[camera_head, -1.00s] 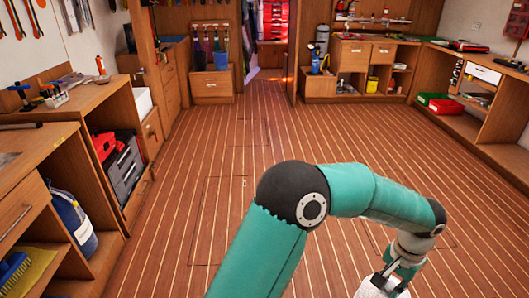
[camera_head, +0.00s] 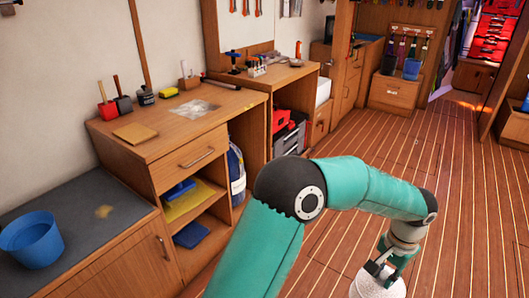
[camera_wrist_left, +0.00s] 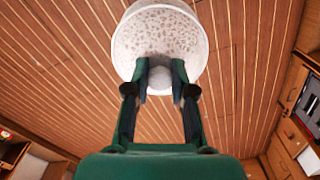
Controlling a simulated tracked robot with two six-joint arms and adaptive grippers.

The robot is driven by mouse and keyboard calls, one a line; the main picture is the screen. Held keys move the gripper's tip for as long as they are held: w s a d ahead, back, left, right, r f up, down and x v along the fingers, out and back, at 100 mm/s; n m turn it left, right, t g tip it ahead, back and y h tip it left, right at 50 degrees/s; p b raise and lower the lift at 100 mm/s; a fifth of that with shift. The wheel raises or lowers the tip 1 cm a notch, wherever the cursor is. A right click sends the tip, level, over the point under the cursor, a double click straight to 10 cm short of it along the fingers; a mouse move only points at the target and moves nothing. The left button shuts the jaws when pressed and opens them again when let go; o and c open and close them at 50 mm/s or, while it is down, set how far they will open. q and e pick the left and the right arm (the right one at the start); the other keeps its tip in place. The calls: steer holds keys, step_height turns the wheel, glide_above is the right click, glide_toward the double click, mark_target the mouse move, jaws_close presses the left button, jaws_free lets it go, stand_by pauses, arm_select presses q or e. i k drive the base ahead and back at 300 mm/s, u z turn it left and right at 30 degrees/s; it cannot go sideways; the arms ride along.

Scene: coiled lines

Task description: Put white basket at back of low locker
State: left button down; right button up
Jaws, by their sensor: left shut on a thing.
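My left gripper (camera_head: 382,267) is shut on the white basket (camera_head: 380,285) and holds it above the wooden floor, at the bottom right of the head view. The basket is round, pale and speckled or perforated; the frame's lower edge cuts it off there. In the left wrist view the gripper fingers (camera_wrist_left: 160,78) close at the near side of the basket (camera_wrist_left: 158,32). A low wooden locker (camera_head: 125,272) with a dark top stands at the lower left. I cannot tell for sure that it is the task's locker. My right gripper is out of view.
A blue bucket (camera_head: 32,240) stands on the low locker's top, beside a brownish patch. A taller workbench (camera_head: 175,145) with tools and open shelves adjoins it. A blue container (camera_head: 236,170) stands beyond the shelves.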

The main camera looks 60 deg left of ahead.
mark_target(48, 206)
steer(key=z, duration=1.05)
steer(key=i, duration=0.15)
steer(key=u, duration=2.3)
